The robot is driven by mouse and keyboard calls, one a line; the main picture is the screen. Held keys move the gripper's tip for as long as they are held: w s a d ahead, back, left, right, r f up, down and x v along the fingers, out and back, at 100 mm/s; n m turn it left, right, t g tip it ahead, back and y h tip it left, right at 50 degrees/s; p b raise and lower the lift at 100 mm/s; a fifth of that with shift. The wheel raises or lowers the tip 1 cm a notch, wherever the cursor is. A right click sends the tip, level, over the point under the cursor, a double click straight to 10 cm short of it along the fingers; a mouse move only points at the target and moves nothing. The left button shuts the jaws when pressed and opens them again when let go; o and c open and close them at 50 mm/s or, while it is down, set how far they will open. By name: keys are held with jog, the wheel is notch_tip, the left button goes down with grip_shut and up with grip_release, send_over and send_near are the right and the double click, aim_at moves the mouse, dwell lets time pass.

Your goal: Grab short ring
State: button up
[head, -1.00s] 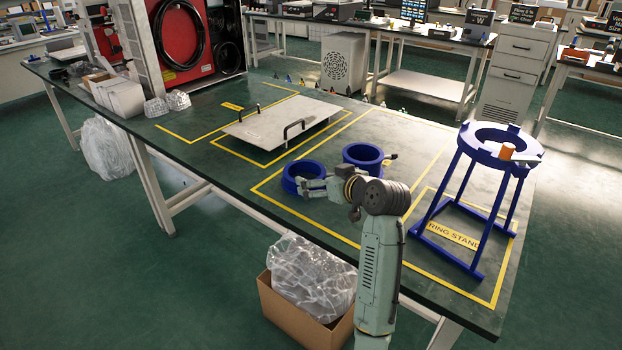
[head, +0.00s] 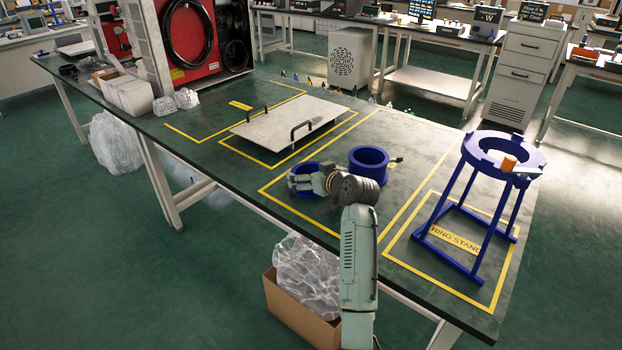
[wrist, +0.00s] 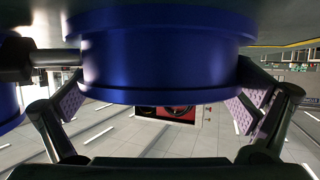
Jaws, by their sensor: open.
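Two blue rings stand on the dark green table. The left one (head: 296,188) looks the shorter; my gripper (head: 318,182) is at it, partly covering it in the head view. In the wrist view this ring (wrist: 160,60) fills the upper middle. My gripper (wrist: 158,100) is open, with one padded finger on each side of the ring; a gap shows at the left finger, and contact at the right cannot be told. The other, taller ring (head: 368,163) stands just to the right in the head view. A blue ring edge (wrist: 8,95) shows at the left of the wrist view.
A blue ring stand (head: 462,190) with an orange-and-white item on top stands at the right. A metal plate with two black handles (head: 285,125) lies behind and left of the rings. A cardboard box (head: 300,318) is on the floor below the front edge.

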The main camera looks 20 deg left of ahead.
jog(key=shift+c, duration=0.4)
jog(key=c, duration=1.1)
jog(key=shift+r, duration=0.15)
